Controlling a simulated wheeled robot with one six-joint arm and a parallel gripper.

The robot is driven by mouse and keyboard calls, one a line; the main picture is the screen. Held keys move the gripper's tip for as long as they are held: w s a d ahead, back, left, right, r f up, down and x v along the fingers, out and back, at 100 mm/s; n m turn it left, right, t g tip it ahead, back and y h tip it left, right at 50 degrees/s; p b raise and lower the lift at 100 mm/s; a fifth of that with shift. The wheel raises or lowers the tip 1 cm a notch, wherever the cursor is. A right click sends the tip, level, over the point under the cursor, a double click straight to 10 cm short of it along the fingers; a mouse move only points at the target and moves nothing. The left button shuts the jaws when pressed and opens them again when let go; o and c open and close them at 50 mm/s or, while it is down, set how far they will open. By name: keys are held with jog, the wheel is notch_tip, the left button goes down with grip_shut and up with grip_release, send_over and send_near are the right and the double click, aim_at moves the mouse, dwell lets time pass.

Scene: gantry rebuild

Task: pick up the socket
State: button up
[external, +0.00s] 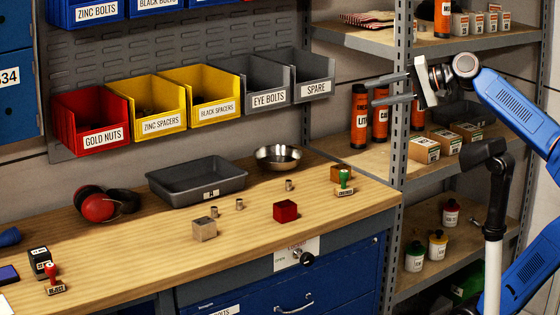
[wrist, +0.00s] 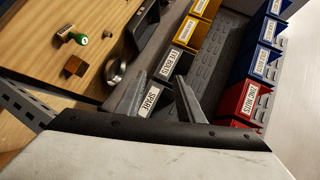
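Several small metal cylinders that look like sockets stand upright on the wooden workbench (external: 130,240). One socket (external: 289,185) stands near the metal bowl, and two more, a left one (external: 214,211) and a right one (external: 239,204), stand in front of the grey tray. I cannot tell which one the task means. My gripper (external: 370,93) is open and empty, high above the bench's right end, beside the shelf rack and far from the sockets. In the wrist view my gripper's fingers (wrist: 163,76) are spread apart, with the bin labels beyond them.
On the bench are a grey tray (external: 197,186), a metal bowl (external: 279,158), a red cube (external: 286,211), a pale cube (external: 204,229), a green stamp (external: 344,181) and red earmuffs (external: 97,205). Wall bins (external: 202,98) hang behind. A rack post (external: 402,110) stands at right.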

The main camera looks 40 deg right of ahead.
jog(key=w+a+f+m+g+h, duration=0.3)
jog(key=w+a+f, duration=0.3)
jog(key=a+f, duration=0.2)
jog(key=w+a+f+m+g+h, duration=0.3)
jog(key=w+a+f, duration=0.4)
jog(key=a, duration=0.3)
jog(key=w+a+f+m+g+h, duration=0.3)
jog(key=w+a+f+g+h, duration=0.2)
jog(key=a+f, duration=0.4)
jog(key=shift+w+a+h, duration=0.35)
jog(key=shift+w+h, duration=0.25)
jog(key=shift+w, duration=0.25)
send_near(290, 188)
jog(key=f, duration=0.1)
jog(key=a+f, duration=0.2)
jog(key=shift+w+f, duration=0.15)
jog(key=shift+w, duration=0.25)
jog(key=d, duration=0.3)
jog(key=shift+d, duration=0.35)
jog(key=shift+x, duration=1.05)
jog(key=shift+f, duration=0.45)
grip_shut()
